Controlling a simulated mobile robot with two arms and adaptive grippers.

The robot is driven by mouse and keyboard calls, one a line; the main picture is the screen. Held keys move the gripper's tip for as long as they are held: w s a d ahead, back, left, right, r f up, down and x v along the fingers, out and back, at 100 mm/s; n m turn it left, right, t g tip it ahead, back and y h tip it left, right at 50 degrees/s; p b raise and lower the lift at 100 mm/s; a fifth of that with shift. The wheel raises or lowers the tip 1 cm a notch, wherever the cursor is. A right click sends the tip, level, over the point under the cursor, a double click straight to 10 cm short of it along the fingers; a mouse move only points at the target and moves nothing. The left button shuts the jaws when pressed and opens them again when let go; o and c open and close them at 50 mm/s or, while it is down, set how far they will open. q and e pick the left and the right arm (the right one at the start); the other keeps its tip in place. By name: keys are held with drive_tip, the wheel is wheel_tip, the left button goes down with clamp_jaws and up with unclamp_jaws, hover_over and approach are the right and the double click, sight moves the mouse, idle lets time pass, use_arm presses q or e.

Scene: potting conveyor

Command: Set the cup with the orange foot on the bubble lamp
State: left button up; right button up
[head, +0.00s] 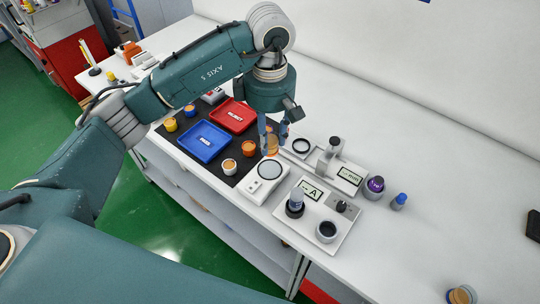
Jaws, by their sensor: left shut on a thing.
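My left gripper (273,134) points down over the bench, with its blue fingers shut on a small amber cup (271,146). The fingers hide part of this cup, and I cannot clearly make out its foot. A white unit with a round pale disc, which looks like the bubble lamp (253,188), lies just in front of and below the held cup. The cup appears just behind the disc, and I cannot tell how high it is above the bench. My right gripper is not in view.
A blue tray (183,141) and red tray (250,125) lie there too. The bench's right side is mostly clear.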

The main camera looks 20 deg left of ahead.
use_arm(q)
wheel_tip(320, 180, down, 4)
drive_tip(key=shift+p, duration=0.35)
wheel_tip(320, 180, down, 4)
drive_tip(key=shift+f+p, duration=0.2)
drive_tip(key=shift+p, duration=0.4)
drive_tip(key=shift+f, duration=0.1)
drive_tip(key=shift+f+b, duration=0.15)
drive_tip(key=shift+b, duration=0.15)
drive_tip(key=o, duration=1.1)
drive_tip(key=shift+c, duration=0.2)
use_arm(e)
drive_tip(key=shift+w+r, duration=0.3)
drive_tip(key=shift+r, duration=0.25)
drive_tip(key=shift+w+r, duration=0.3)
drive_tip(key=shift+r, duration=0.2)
